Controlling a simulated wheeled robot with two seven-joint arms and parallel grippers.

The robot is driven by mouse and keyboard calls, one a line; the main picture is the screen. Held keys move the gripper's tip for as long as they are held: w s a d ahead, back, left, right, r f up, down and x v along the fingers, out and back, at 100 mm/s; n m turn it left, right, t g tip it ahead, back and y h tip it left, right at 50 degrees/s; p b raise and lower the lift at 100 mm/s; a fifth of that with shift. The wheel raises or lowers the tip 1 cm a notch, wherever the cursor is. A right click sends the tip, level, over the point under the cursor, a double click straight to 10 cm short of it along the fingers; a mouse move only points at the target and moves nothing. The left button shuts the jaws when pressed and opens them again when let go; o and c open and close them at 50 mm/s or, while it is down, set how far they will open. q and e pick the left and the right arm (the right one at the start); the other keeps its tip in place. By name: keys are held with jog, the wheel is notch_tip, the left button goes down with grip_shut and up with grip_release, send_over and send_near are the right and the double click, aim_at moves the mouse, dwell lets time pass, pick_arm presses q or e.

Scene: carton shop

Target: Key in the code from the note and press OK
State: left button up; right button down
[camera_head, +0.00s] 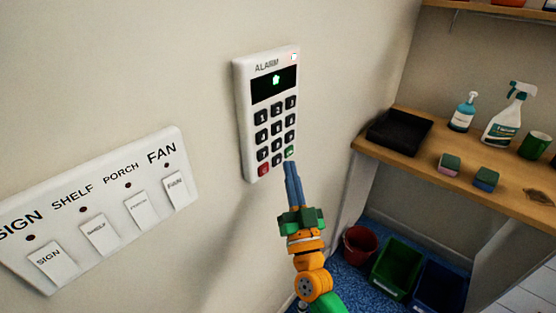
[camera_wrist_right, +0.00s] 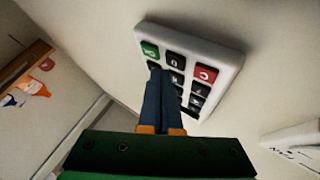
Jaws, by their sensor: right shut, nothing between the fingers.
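The white alarm keypad (camera_head: 245,120) is fixed to the wall at the centre of the head view. No note shows.
A white switch panel (camera_head: 100,235) with labelled rocker switches is on the wall at left. At right, a wooden shelf (camera_head: 450,185) holds a black tray (camera_head: 398,131), bottles and sponges. Bins (camera_head: 396,268) stand on the blue floor below.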

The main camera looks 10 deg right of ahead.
dwell(0.3)
jog(key=shift+w+a, duration=0.3)
jog(key=shift+w, duration=0.05)
jog(key=shift+w+a, duration=0.2)
jog(key=shift+w, duration=0.1)
dwell(0.6)
jog(key=shift+s, duration=0.1)
jog(key=shift+s+d, duration=0.5)
jog(key=shift+s, duration=0.05)
jog(key=s+d+p, duration=0.1)
jog(key=s, duration=0.1)
jog(key=s+d+p, duration=0.1)
jog(key=s+d, duration=0.1)
dwell(0.6)
